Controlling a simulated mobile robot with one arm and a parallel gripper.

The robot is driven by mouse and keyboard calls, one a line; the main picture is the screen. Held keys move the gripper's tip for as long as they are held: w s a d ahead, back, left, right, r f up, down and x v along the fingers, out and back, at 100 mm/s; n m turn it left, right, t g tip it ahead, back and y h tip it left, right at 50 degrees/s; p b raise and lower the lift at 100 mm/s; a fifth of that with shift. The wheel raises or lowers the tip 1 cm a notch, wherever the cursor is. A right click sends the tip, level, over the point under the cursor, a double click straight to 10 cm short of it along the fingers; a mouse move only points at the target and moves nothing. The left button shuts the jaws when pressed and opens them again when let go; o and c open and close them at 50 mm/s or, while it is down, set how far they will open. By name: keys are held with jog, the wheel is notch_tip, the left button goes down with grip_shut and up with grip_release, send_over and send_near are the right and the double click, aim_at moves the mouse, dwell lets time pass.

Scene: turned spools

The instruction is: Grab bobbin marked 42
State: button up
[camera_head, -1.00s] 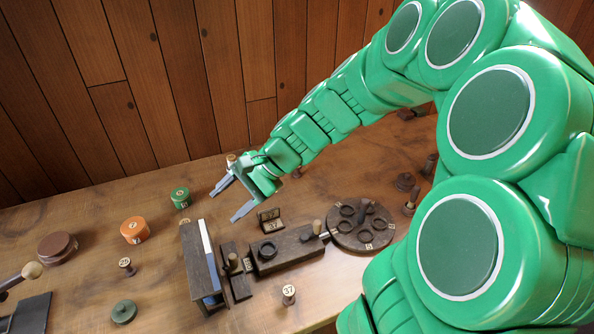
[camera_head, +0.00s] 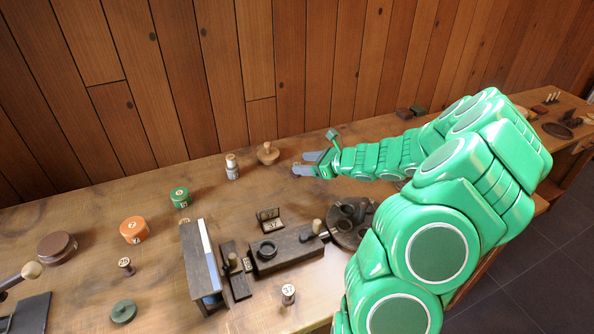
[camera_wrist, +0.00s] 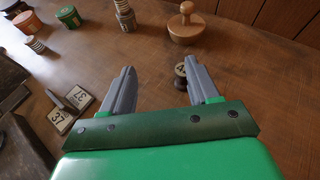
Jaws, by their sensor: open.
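A dark spool (camera_wrist: 180,82) with a pale top stands on the table in the wrist view. Its top shows a 4; the rest of the mark is partly covered by my right-hand finger. My gripper (camera_wrist: 159,68) is open and empty, and the spool is close beside the inner side of that finger, toward the fingertip. I cannot tell whether they touch. In the head view my gripper (camera_head: 303,163) is low over the back of the table, right of a wooden knobbed piece (camera_head: 267,154). The spool is not clear there.
The knobbed piece (camera_wrist: 186,26) stands just beyond the spool. A pale-banded spool (camera_head: 232,168) and a green canister (camera_head: 180,199) stand left. Spools marked 37 (camera_head: 288,293) and 29 (camera_head: 126,266) are nearer the front. A dark block fixture (camera_head: 290,250) fills the middle. The wood wall rises behind.

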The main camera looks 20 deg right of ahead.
aim_at(297, 164)
jog(key=d+f, duration=0.1)
jog(key=d+f+m, duration=0.1)
jog(key=d, duration=0.1)
jog(key=shift+w+f+m+t+h, duration=0.1)
jog(key=shift+f+m+t+h, duration=0.05)
jog(key=shift+m+t+h, duration=0.2)
jog(key=shift+f+x, duration=0.2)
jog(key=shift+x, duration=3.6)
jog(key=shift+d, duration=0.2)
jog(key=shift+c, duration=0.3)
jog(key=c, duration=1)
jog(key=shift+r, duration=0.15)
